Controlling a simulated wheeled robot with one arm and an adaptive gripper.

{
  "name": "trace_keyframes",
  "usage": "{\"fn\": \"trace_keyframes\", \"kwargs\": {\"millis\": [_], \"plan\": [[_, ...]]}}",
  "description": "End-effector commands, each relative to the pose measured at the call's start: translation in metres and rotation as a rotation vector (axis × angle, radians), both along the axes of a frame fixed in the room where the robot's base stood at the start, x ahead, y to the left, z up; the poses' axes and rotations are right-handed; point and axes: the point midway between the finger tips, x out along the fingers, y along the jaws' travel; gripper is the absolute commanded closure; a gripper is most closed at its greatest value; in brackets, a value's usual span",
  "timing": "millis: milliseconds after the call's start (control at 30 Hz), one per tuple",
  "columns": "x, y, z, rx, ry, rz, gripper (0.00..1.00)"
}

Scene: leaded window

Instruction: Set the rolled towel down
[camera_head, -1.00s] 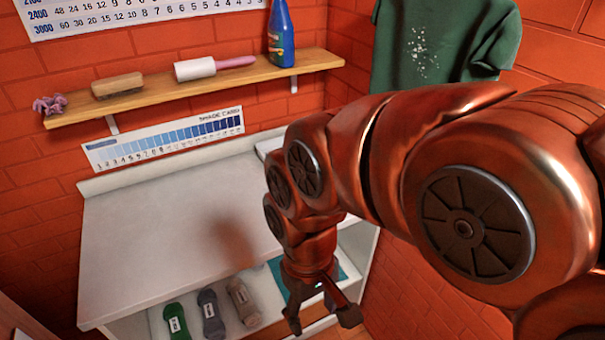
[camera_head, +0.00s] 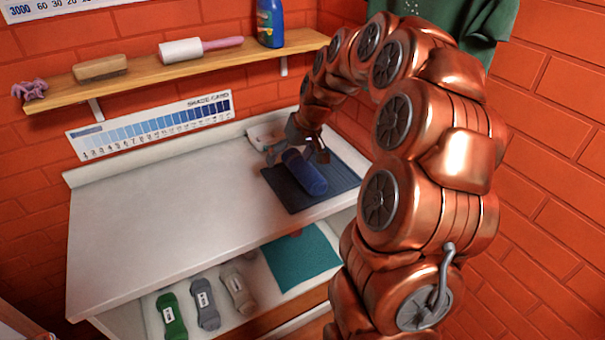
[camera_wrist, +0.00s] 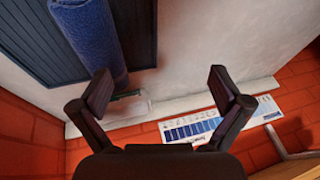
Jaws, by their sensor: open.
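The rolled towel (camera_head: 306,172) is a blue roll lying on a dark ribbed mat (camera_head: 345,176) at the right end of the white counter. My gripper (camera_head: 297,150) is at the towel's far end, over the counter. In the wrist view my gripper (camera_wrist: 163,84) has its fingers wide apart with nothing between them. There the towel (camera_wrist: 88,35) lies at the upper left, with its end close to the left finger; I cannot tell whether they touch. The mat (camera_wrist: 35,45) shows beneath it.
The white counter (camera_head: 170,220) is clear on its left. A small white object (camera_head: 262,137) stands behind the mat. Below are several rolled bundles, including a green one (camera_head: 170,317), and a teal mat (camera_head: 302,262). A wooden shelf (camera_head: 140,85) hangs above.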

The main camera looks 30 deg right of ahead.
Motion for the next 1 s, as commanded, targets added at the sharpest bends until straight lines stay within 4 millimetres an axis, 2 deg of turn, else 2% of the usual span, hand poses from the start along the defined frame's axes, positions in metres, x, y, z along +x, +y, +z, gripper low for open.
{"fn": "trace_keyframes", "kwargs": {"millis": [33, 100, 200, 300, 767, 1000], "plan": [[0.008, -0.019, -0.008, 0.002, -0.014, -0.023, 0.0], [0.015, -0.039, -0.013, -0.002, -0.033, -0.043, 0.0], [0.023, -0.062, -0.02, -0.008, -0.053, -0.067, 0.0], [0.027, -0.075, -0.022, -0.013, -0.067, -0.081, 0.0], [0.038, -0.074, -0.052, -0.014, -0.068, -0.084, 0.0], [0.04, -0.074, -0.076, -0.015, -0.068, -0.084, 0.0]]}}
